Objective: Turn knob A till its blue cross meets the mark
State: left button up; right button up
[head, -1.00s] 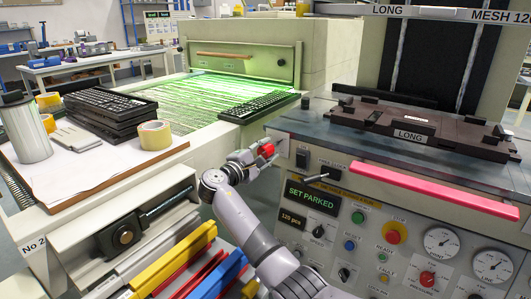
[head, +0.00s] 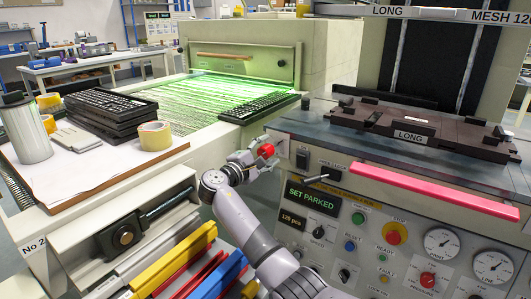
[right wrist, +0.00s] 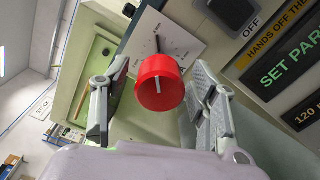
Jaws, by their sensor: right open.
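A red knob (right wrist: 160,85) with a white line on its face stands out from a pale plate (right wrist: 180,38) with dark marks in the right wrist view. The red knob also shows in the head view (head: 266,151), at the left end of the machine's front. My right gripper (right wrist: 162,70) is open, with one finger on each side of the knob and gaps between. In the head view, my right gripper (head: 258,157) is at the knob. My left gripper is not in view.
A black switch (right wrist: 232,12) and a green-lettered display (right wrist: 290,60) are close to the right of the knob in the right wrist view. A pink bar (head: 433,191) juts from the panel. A black keyboard (head: 258,107) lies on the lit bed behind.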

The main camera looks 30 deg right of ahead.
jog(key=shift+a, duration=0.1)
jog(key=v, duration=1.2)
jog(key=shift+s+f, duration=0.1)
jog(key=shift+f, duration=0.05)
